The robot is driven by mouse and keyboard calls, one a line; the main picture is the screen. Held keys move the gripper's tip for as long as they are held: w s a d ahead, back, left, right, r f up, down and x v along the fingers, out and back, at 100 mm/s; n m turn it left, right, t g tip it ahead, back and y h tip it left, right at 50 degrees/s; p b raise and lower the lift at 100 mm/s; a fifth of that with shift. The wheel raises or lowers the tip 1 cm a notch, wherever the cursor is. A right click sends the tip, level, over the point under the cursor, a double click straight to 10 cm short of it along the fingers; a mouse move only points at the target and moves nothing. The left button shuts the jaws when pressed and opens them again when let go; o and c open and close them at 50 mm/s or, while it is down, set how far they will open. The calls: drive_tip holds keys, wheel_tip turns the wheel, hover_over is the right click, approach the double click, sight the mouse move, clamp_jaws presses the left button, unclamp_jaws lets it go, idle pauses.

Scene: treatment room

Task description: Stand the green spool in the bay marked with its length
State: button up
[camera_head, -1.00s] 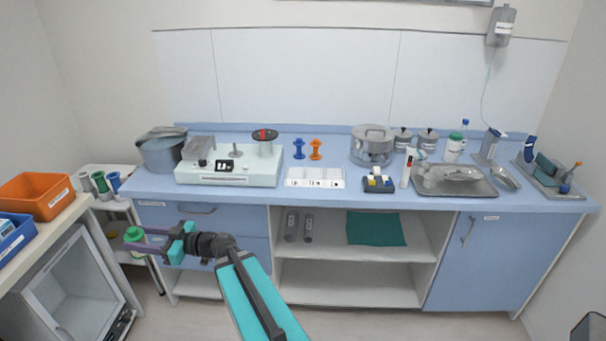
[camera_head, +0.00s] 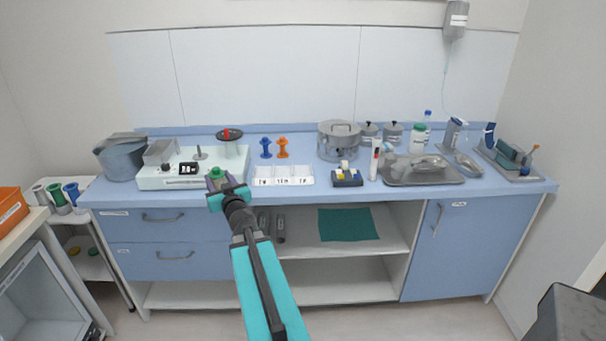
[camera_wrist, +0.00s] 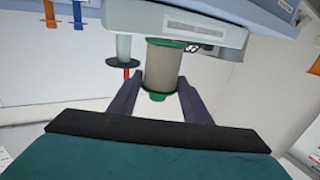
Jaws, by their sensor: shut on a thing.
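The green spool (camera_head: 216,173) is in my gripper (camera_head: 217,184), in front of the counter's left part. In the wrist view the spool (camera_wrist: 162,66) has green flanges and a grey-beige wound middle, and sits between the two dark fingers of my gripper (camera_wrist: 160,92). The white three-bay tray (camera_head: 283,182) stands on the counter to the right of my gripper. Each bay has a front label, too small to read surely. No spool shows in the bays.
A pale winding machine (camera_head: 165,182) with a small display stands close behind my gripper. Blue (camera_head: 265,148) and orange (camera_head: 282,148) spools stand behind the tray.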

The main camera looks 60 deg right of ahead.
drive_tip(key=s+d+m+g+h+b, duration=0.3)
drive_tip(key=s+d+m+g+h, duration=0.2)
drive_tip(key=s+d, duration=1.3)
drive_tip(key=shift+s+d+h, duration=0.4)
drive_tip(key=shift+d, duration=0.5)
drive_tip(key=shift+w+d, duration=0.1)
drive_tip(key=shift+s+d+f+b+x, duration=0.15)
drive_tip(key=shift+s+d+f+x, duration=0.15)
drive_tip(key=shift+x, duration=2.15)
drive_tip(key=shift+s+d+f+b+x, duration=0.2)
drive_tip(key=shift+s+x, duration=0.1)
drive_tip(key=shift+x, duration=2.15)
drive_tip(key=shift+s+d+f+b+x, duration=0.1)
drive_tip(key=shift+s+d+f+x, duration=0.15)
drive_tip(key=shift+x, duration=2.2)
drive_tip(key=shift+w+d, duration=0.15)
drive_tip(key=shift+d, duration=0.1)
wheel_tip(320, 180, down, 4)
drive_tip(key=b, duration=0.3)
drive_tip(key=shift+r+b, duration=0.15)
drive_tip(key=shift+b, duration=0.15)
